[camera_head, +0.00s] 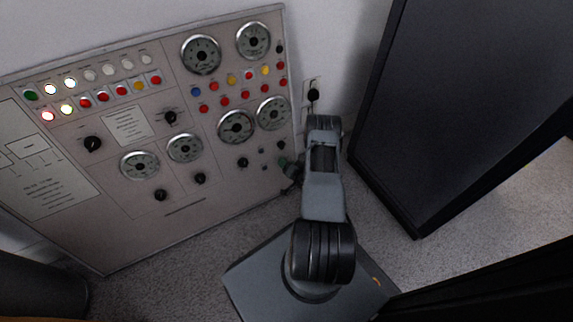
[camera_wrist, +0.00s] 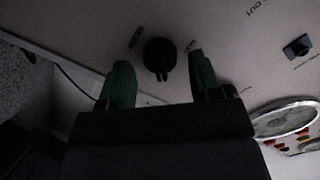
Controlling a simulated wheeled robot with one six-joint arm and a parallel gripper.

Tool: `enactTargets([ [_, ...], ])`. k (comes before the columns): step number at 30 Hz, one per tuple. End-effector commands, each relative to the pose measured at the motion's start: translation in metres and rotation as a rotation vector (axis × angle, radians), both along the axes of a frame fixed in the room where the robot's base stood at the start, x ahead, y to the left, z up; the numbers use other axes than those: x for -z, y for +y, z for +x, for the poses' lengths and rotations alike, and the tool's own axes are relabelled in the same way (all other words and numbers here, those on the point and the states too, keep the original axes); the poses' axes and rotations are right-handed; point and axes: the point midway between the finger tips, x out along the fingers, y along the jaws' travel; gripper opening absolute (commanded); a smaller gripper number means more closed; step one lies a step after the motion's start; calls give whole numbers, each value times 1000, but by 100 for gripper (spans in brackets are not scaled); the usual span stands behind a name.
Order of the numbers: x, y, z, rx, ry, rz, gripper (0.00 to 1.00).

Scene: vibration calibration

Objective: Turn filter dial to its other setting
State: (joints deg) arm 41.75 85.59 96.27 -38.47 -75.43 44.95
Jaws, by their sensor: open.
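A round black dial (camera_wrist: 160,54) with a raised grip bar sits on the pale panel in the wrist view. Its label is too dark to read, so I cannot confirm that it is the filter dial. My gripper (camera_wrist: 159,64) is open, with one green finger to each side of the dial and visible gaps between. In the head view my gripper (camera_head: 286,163) is at the lower right of the control panel (camera_head: 185,208), close to its surface. The dial is hard to single out there behind the gripper and arm.
A small dark switch or knob (camera_wrist: 298,47) and a round gauge (camera_wrist: 286,119) are to the right in the wrist view. In the head view a wall socket with a plug (camera_head: 313,94) is beside the panel. A large black cabinet (camera_head: 455,105) stands at the right.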

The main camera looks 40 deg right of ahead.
Motion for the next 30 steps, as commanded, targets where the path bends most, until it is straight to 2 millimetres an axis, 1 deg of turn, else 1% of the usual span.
enactTargets([
  [6,0,1,1,-3,0,0,58],
  [21,0,0,0,0,0,0,11],
  [26,0,0,0,-1,1,-10,11],
  [30,-1,0,0,-9,6,-50,11],
])
